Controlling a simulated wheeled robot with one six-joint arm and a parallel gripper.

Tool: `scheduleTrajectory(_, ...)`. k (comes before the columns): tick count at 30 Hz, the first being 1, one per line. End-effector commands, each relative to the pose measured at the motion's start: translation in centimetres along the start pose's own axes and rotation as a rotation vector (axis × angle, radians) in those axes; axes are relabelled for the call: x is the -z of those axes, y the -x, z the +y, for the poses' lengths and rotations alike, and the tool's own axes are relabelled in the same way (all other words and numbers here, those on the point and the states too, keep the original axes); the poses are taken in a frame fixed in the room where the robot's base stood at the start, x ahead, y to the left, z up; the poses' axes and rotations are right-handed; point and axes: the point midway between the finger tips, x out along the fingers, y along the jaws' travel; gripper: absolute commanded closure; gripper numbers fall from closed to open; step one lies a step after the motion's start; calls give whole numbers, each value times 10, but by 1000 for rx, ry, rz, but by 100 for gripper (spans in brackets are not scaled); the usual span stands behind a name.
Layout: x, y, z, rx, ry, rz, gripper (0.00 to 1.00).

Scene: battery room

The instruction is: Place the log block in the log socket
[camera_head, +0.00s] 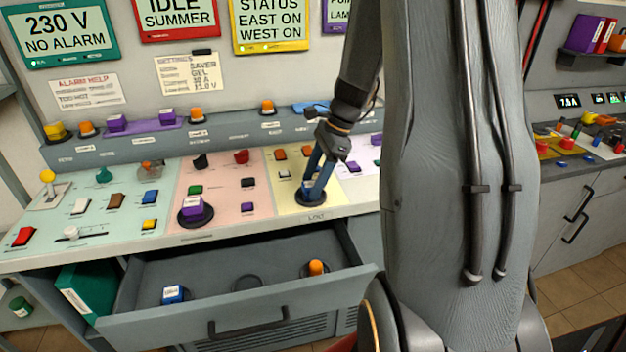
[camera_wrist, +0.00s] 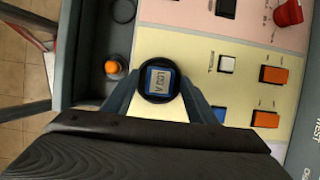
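A blue block with a pale label (camera_wrist: 161,79), which seems to read "LOG A", sits in a round dark socket (camera_wrist: 144,92) in the wrist view. In the head view the socket (camera_head: 306,201) is on the pale yellow panel above the "LOG" label, and the block (camera_head: 309,185) shows partly between the fingers. My gripper (camera_head: 314,180) reaches down over it. In the wrist view my gripper (camera_wrist: 160,80) has a finger on each side, with the tips seeming apart from the block. The exact seating depth is hard to tell.
An open drawer (camera_head: 222,321) below the console holds another blue block (camera_head: 173,294), an orange-topped piece (camera_head: 316,267) and an empty round holder (camera_head: 247,282). A purple block (camera_head: 194,206) stands in a socket on the pink panel. Switches and buttons surround the log socket.

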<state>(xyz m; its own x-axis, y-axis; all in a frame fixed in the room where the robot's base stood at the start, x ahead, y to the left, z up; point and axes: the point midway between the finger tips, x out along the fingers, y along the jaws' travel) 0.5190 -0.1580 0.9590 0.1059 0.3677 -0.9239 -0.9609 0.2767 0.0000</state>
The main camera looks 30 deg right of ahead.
Motion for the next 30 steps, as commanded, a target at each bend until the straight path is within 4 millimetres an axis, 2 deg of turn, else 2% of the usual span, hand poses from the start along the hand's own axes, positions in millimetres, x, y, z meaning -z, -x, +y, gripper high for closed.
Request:
scheduleTrajectory(8, -1, 9, -1, 3, 1, 0, 48)
scheduleTrajectory(11, -1, 24, -2, 6, 1, 0, 48)
scheduleTrajectory(21, 0, 92, -1, 4, 1, 1, 48)
scheduleTrajectory(27, -1, 116, -1, 2, 0, 0, 48)
scheduleTrajectory(30, -3, 119, 1, -2, 17, 5, 48)
